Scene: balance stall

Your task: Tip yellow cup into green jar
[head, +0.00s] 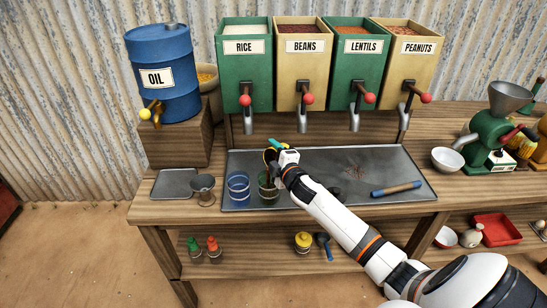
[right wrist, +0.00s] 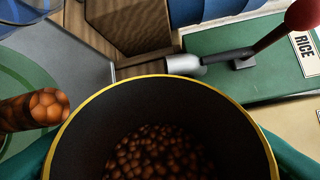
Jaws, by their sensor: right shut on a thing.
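The yellow cup (head: 269,156) is held by my right gripper (head: 275,151) above the metal tray. In the right wrist view the cup's yellow rim (right wrist: 160,76) surrounds a dark inside, with brown round pieces (right wrist: 160,152) in it. The teal fingers show on both sides of the cup. The green jar (head: 268,190) stands on the tray just below the cup. Pale green rings (right wrist: 18,90) at the left of the wrist view look like the jar, with a brown column of pieces (right wrist: 35,109) beside the cup rim; whether it is falling is unclear. My left gripper is out of view.
A blue glass jar (head: 238,187) stands close left of the green jar on the tray (head: 330,165). A blue-and-wood tool (head: 397,189) lies at the tray's right. A grey funnel-shaped cup (head: 203,188) stands left. Dispenser spouts and the oil drum (head: 163,75) stand behind.

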